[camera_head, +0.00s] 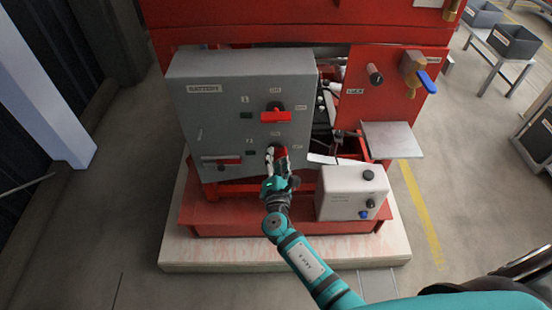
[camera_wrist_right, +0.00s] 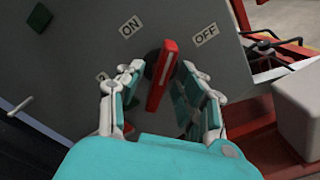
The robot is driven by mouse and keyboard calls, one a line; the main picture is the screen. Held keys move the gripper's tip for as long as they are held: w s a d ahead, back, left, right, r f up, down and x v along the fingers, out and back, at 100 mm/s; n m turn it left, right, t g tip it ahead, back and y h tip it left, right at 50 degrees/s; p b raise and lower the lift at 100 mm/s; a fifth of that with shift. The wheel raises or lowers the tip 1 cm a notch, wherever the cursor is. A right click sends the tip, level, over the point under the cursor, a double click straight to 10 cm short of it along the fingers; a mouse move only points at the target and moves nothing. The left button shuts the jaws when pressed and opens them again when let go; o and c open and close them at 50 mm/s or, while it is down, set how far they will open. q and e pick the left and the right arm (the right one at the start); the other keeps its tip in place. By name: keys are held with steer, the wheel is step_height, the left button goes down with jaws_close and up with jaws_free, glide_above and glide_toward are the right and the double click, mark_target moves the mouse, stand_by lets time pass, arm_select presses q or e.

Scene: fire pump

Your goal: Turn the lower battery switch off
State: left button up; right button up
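The grey battery box (camera_head: 225,115) faces me in the head view. Its lower battery switch, a red handle (camera_wrist_right: 161,76), shows in the right wrist view, pointing up between the ON label (camera_wrist_right: 130,26) and the OFF label (camera_wrist_right: 205,35). My right gripper (camera_wrist_right: 160,92) is open, with one finger on each side of the handle. The right fingers look close to it; I cannot tell whether they touch. In the head view the right gripper (camera_head: 276,165) covers most of the lower switch. My left gripper is not in view.
The upper red switch (camera_head: 276,116) sits above, its handle level. Floor in front is clear.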

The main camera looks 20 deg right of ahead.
jaws_close()
steer(key=shift+f, duration=0.1)
steer(key=shift+f+m+b, duration=0.15)
steer(key=shift+m+b, duration=0.55)
steer(key=shift+b, duration=0.4)
steer(key=m+b, duration=0.3)
steer(key=b, duration=0.1)
steer(key=shift+m+b, duration=0.3)
steer(key=shift+m, duration=0.1)
steer(key=shift+m+b, duration=1.2)
steer(key=shift+r, duration=0.2)
